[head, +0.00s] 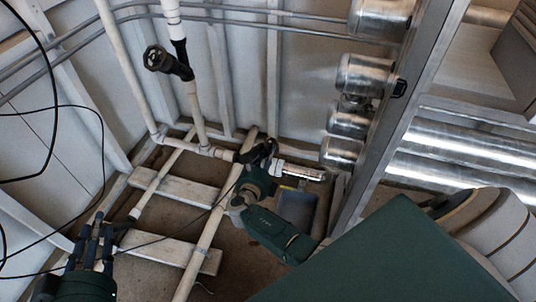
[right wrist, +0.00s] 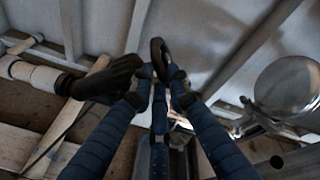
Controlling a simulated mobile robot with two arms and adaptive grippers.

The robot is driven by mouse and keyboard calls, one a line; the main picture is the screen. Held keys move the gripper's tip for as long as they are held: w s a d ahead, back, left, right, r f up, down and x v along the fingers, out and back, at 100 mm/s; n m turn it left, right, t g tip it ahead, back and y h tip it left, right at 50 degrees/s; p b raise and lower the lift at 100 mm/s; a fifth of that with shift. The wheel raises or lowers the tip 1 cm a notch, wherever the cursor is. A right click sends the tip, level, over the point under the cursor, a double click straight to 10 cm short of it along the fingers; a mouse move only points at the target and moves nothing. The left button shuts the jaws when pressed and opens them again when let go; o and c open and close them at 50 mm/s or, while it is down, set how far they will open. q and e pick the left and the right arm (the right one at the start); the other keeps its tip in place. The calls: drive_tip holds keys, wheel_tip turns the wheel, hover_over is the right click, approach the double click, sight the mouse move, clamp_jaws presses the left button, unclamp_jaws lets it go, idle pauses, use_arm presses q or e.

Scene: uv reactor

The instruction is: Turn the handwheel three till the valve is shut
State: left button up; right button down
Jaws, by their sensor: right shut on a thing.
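A black handwheel (right wrist: 158,55) shows nearly edge-on in the right wrist view, beside its black valve body (right wrist: 108,80) on a white pipe. My right gripper (right wrist: 160,78) has its blue-sleeved fingers closed on this handwheel's rim. In the head view my right gripper (head: 259,160) is at the low valve on the floor-level pipe, and it hides much of that handwheel. No number on the wheel is readable. My left gripper (head: 92,232) is at the lower left, with its fingers apart and nothing seen between them.
Another black handwheel (head: 157,58) is on the upright pipe higher up. White pipes (head: 205,245) and pale planks (head: 170,250) cross the floor. Metal cylinders (head: 350,120) and a steel post (head: 400,110) stand to the right. Loose black cables (head: 50,105) hang at left.

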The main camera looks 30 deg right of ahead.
use_arm(q)
drive_tip(key=shift+s+a+f, duration=0.1)
drive_tip(key=shift+s+f, duration=0.05)
drive_tip(key=shift+f, duration=0.3)
use_arm(e)
drive_tip(key=c, duration=1.9)
unclamp_jaws()
drive_tip(key=shift+s, duration=0.1)
drive_tip(key=v, duration=1.2)
